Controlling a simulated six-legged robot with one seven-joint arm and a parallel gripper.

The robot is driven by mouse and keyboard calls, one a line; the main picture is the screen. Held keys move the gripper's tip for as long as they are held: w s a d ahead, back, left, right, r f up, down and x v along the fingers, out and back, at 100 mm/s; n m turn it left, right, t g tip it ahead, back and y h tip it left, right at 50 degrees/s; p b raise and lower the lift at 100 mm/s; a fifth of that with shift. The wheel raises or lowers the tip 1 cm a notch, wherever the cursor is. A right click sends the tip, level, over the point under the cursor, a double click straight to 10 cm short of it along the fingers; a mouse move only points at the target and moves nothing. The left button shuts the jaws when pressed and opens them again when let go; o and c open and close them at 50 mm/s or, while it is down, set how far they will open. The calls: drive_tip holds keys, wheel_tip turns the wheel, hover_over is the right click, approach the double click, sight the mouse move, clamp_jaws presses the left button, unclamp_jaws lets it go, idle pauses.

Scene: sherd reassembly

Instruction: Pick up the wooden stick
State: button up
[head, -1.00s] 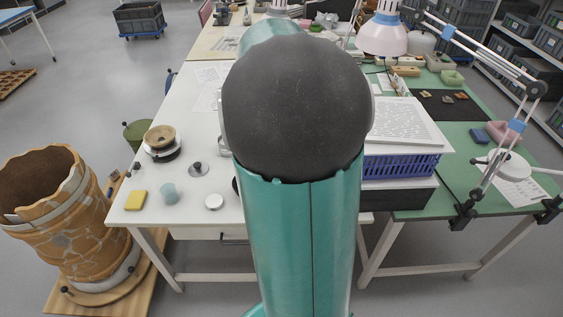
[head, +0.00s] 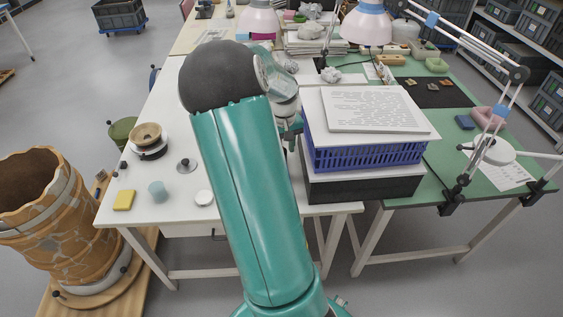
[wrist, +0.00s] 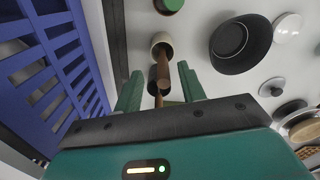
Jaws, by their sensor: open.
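In the wrist view, the brown wooden stick (wrist: 161,72) shows between the two green fingers of my gripper (wrist: 160,74). The fingers are apart, with a gap on either side of the stick. A small pale, round-rimmed cup (wrist: 161,40) is at the stick's far end; I cannot tell whether the stick stands in it. In the head view, part of my gripper (head: 290,132) shows beside the blue crate, over the white table. The stick is hidden there behind my arm.
The blue slatted crate (wrist: 50,60) is close on the left in the wrist view; it also shows in the head view (head: 365,157) on a black box (head: 365,187). A black bowl (wrist: 240,45) and a white disc (wrist: 288,27) lie to the right. A green item (wrist: 168,5) is beyond.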

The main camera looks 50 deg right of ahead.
drive_tip(key=f, duration=0.5)
drive_tip(key=shift+w+d+f, duration=0.1)
drive_tip(key=shift+w, duration=0.25)
drive_tip(key=shift+c, duration=0.2)
clamp_jaws()
